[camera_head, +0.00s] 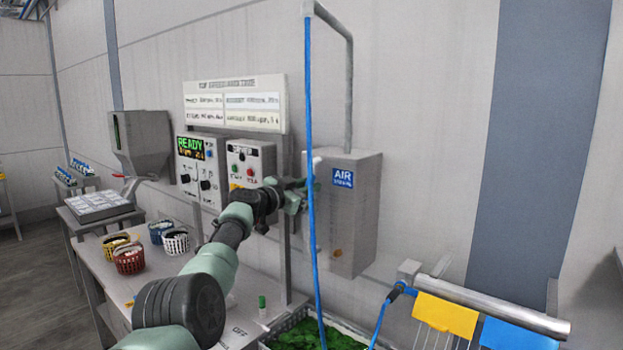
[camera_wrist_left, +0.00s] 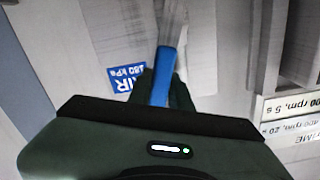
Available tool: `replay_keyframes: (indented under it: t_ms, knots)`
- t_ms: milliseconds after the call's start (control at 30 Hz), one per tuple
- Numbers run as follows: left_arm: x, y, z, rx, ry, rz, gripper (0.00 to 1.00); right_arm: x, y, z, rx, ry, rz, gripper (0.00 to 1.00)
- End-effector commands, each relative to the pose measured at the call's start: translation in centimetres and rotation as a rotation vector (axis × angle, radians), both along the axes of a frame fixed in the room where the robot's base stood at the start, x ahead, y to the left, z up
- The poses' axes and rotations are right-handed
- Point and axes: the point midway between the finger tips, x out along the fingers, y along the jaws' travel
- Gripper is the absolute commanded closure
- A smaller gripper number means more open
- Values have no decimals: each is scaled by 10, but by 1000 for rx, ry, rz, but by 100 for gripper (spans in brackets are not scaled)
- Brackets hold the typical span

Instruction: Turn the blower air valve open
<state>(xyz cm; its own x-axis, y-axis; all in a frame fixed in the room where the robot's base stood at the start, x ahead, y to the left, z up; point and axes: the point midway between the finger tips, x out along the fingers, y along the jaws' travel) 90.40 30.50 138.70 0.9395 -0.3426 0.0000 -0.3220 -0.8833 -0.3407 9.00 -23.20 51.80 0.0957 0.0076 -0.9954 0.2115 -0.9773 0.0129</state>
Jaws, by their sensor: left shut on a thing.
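The grey blower air box (camera_head: 352,215) with a blue AIR label (camera_head: 343,178) is mounted on the wall. My left gripper (camera_head: 300,190) is at the left side of this box, at about label height. In the left wrist view the left gripper (camera_wrist_left: 165,92) is shut on a blue bar (camera_wrist_left: 163,72), which looks like the air valve's handle. The AIR label (camera_wrist_left: 126,80) appears upside down beside it there. In the head view the gripper and a blue hose (camera_head: 310,120) hide most of the valve. My right gripper is not in view.
Baskets (camera_head: 130,258) sit on the bench below. A tub of greens (camera_head: 300,335) is at the bottom. A rail with yellow (camera_head: 445,313) and blue cloths is at lower right.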

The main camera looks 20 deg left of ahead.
Motion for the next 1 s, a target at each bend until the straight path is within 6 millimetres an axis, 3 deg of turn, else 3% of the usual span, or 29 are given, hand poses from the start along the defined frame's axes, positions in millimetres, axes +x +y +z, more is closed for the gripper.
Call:
replay_keyframes:
  t_ms: [33, 300, 900, 933, 1000]
  knots:
    - [0, 1, 5, -26, 10, -1, 100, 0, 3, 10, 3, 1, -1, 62]
    - [1, 5, 5, -108, 40, 2, 100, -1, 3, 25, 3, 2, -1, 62]
    - [1, 6, 1, -133, 52, 1, 100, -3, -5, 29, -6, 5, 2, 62]
    - [1, 6, 1, -133, 52, 1, 78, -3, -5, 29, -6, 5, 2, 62]
    - [1, 6, 1, -133, 52, 1, 58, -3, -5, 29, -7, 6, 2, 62]
